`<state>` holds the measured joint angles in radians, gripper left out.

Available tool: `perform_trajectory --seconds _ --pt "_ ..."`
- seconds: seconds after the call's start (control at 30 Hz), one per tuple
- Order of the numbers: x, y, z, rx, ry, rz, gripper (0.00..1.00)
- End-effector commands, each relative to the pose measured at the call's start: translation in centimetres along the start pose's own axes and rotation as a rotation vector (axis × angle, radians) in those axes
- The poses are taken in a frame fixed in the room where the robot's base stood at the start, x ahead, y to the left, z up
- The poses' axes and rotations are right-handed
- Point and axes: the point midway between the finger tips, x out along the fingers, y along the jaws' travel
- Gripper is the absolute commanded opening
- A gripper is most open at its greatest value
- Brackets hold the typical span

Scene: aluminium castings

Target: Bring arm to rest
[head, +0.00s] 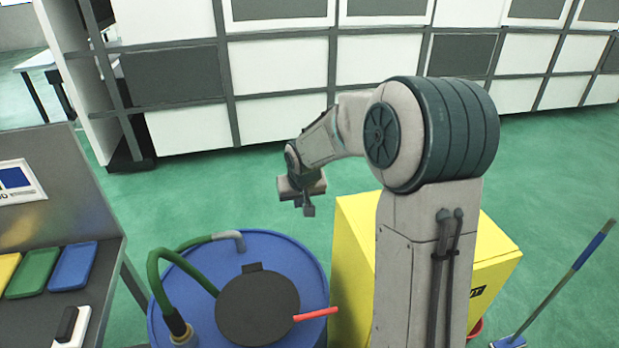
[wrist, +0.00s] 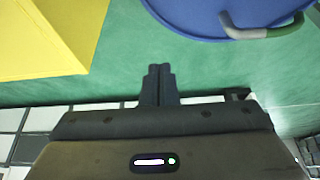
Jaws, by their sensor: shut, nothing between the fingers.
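My arm is bent, with the upper part rising in front of the yellow box and the forearm reaching out to the left and down. In the head view my gripper (head: 308,208) hangs in the air beyond the blue drum, left of the yellow box, pointing down. In the wrist view my gripper (wrist: 158,72) shows its two dark fingers pressed together, with nothing between them. Green floor lies beneath the fingers.
A blue drum (head: 312,268) with a dark lid, red handle and green hose stands front left. A yellow box (head: 352,240) stands behind my arm. A grey bench (head: 60,315) with coloured trays is at left. White panels line the back.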

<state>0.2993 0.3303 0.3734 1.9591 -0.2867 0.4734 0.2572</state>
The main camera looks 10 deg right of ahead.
Motion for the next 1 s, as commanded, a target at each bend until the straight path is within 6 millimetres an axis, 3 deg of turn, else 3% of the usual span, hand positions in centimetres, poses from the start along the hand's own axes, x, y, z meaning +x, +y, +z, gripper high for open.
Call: perform_trajectory --seconds 0.3,0.47,0.67,1.0 --pt "0.7 0.3 -1.8 0.005 0.005 0.003 0.00" --pt "-1.0 0.3 -1.0 -0.005 0.002 0.019 0.00" --pt "-6.5 0.4 2.8 -0.028 -0.016 0.069 0.00" --pt "-15.2 0.8 12.3 -0.025 -0.049 0.095 0.00"
